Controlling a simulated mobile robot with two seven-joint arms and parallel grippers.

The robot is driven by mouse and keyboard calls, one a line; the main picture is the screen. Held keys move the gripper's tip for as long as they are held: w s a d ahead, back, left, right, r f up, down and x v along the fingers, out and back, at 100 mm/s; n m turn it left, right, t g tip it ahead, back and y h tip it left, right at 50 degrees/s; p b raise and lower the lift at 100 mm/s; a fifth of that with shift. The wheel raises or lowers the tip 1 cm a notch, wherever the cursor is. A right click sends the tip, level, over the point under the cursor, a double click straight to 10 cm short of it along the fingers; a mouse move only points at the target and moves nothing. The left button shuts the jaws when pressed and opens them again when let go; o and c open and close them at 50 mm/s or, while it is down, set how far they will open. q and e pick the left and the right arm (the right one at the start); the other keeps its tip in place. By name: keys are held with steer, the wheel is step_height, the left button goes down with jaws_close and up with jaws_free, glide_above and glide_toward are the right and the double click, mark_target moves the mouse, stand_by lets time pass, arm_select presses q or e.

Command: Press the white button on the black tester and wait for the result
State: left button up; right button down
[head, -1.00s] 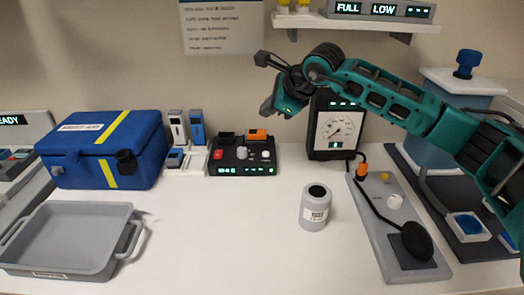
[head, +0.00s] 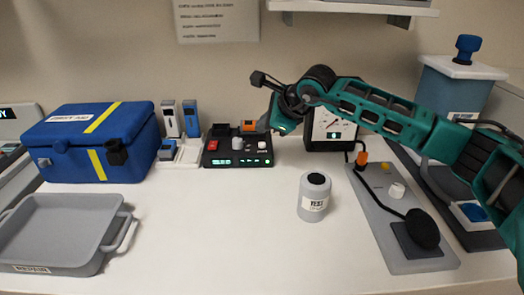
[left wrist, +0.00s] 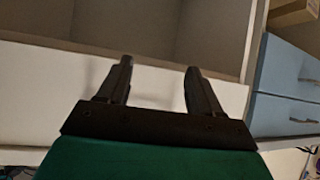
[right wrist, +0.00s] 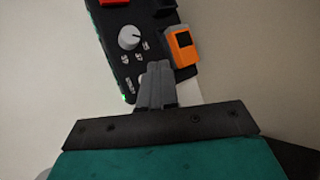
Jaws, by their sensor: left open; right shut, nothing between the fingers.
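The black tester (head: 222,158) stands at the back of the white table, with a red button, a grey knob (head: 238,143) and green displays on its front. Its small white button (head: 262,145) is at the right of the panel. My right gripper (head: 265,126) is shut and empty, just above the tester's right end. Contact cannot be told. My left gripper (left wrist: 158,68) is open and empty, away from the table.
A blue first-aid box (head: 60,150) and grey tray (head: 60,225) are at the left. A grey jar (head: 313,205) stands mid-table. A gauge box (head: 318,143) is right of the tester, near my arm. The front middle of the table is clear.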

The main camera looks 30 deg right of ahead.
mark_target(262, 144)
steer(key=shift+f+b, duration=0.3)
steer(key=shift+f, duration=0.5)
arm_select(q)
steer(key=shift+w+d+r, duration=0.1)
steer(key=shift+w+d, duration=0.25)
steer(key=shift+w, duration=0.05)
steer(key=shift+s+a+f, duration=0.1)
steer(key=shift+a+f, duration=0.1)
steer(key=shift+d+r, duration=0.1)
stand_by(0.6)
steer(key=shift+f+b, duration=0.4)
steer(key=shift+f, duration=0.15)
arm_select(e)
steer(key=shift+f, duration=0.35)
